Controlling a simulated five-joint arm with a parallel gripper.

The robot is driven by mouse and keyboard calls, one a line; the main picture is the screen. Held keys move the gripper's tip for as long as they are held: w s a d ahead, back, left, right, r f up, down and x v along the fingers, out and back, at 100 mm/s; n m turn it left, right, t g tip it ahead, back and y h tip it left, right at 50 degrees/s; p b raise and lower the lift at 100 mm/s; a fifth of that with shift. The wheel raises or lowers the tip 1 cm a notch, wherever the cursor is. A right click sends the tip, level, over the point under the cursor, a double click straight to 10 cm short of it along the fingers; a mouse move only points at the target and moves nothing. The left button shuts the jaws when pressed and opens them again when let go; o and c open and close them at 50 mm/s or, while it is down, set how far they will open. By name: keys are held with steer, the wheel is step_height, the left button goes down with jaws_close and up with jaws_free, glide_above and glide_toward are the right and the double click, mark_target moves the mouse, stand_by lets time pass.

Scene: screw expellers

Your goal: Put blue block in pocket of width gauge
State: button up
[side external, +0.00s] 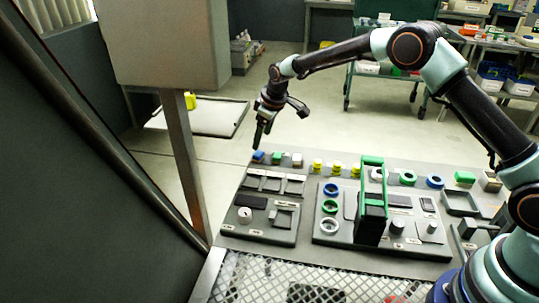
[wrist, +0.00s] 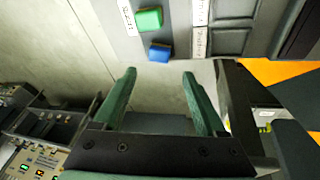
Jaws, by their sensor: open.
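The blue block (side external: 258,156) sits at the far left corner of the grey work board, in a row with a green block and a grey block. In the wrist view the blue block (wrist: 160,52) lies just beyond the fingertips, centred between them. My gripper (side external: 258,142) points down above the blue block, apart from it. In the wrist view my gripper (wrist: 159,75) is open and empty. A frame with three pockets, apparently the width gauge (side external: 273,190), lies just in front of the blocks. Its pockets look empty.
The green block (side external: 277,157) stands beside the blue one, and the grey block (side external: 296,159) is further right. Yellow pieces (side external: 318,166) follow. A tall green and black fixture (side external: 371,215) rises mid-board. Open floor lies beyond the board's far edge.

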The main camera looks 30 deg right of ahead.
steer(key=s+d+r+m, duration=0.2)
steer(key=s+r, duration=0.6)
steer(key=r, duration=0.1)
steer(key=s+d+r+m, duration=0.1)
steer(key=s+d+r, duration=0.1)
steer(key=s+r, duration=0.65)
steer(key=s+d+m+t, duration=0.1)
steer(key=s+d+m, duration=0.2)
steer(key=s, duration=1.2)
steer(key=shift+r+t, duration=0.25)
steer(key=shift+t, duration=0.05)
steer(key=shift+s+f, duration=0.3)
steer(key=shift+s, duration=0.3)
steer(key=shift+c, duration=0.9)
